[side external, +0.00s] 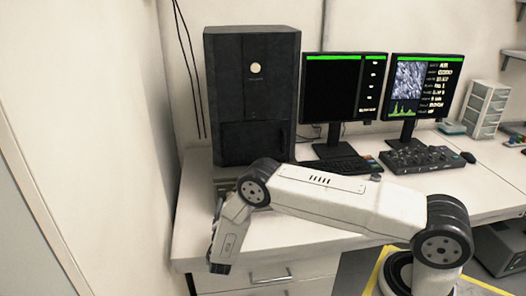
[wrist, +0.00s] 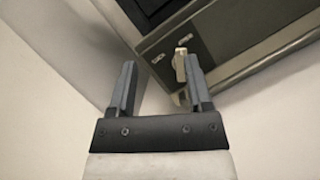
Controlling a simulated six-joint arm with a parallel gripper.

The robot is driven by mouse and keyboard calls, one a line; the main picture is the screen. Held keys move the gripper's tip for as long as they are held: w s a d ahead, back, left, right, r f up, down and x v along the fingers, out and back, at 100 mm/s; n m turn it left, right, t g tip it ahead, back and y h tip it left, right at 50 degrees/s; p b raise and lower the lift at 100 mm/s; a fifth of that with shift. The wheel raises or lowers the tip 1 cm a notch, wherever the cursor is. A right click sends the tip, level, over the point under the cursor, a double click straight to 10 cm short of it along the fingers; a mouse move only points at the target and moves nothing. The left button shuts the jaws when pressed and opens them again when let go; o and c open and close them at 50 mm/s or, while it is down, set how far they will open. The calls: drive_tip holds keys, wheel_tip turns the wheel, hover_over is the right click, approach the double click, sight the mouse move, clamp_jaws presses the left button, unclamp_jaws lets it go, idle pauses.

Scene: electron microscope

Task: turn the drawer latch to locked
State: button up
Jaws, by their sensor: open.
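The drawer latch (wrist: 180,66) is a small pale upright tab on the grey-olive drawer front (wrist: 215,45) in the wrist view. Small pale markings sit on either side of its upper end; they are too blurred to read. My gripper (wrist: 160,65) is open, with its two dark fingers pointing at the drawer front. The latch shows between the fingertips, close to the right one; I cannot tell whether they touch. In the side view my forearm and wrist hide the latch and most of the drawer, below the black microscope tower (side external: 252,95).
Two monitors (side external: 345,88) (side external: 425,95), a keyboard (side external: 355,165) and a control panel (side external: 422,159) stand on the white desk (side external: 300,239) to the right. A wall (side external: 110,120) is close on the left. The desk front has a handled drawer (side external: 272,278).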

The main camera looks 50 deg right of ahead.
sight(230, 197)
wheel_tip(230, 197, down, 5)
drive_tip(key=shift+f, duration=0.1)
drive_tip(key=shift+d, duration=0.1)
drive_tip(key=shift+x, duration=3.85)
clamp_jaws()
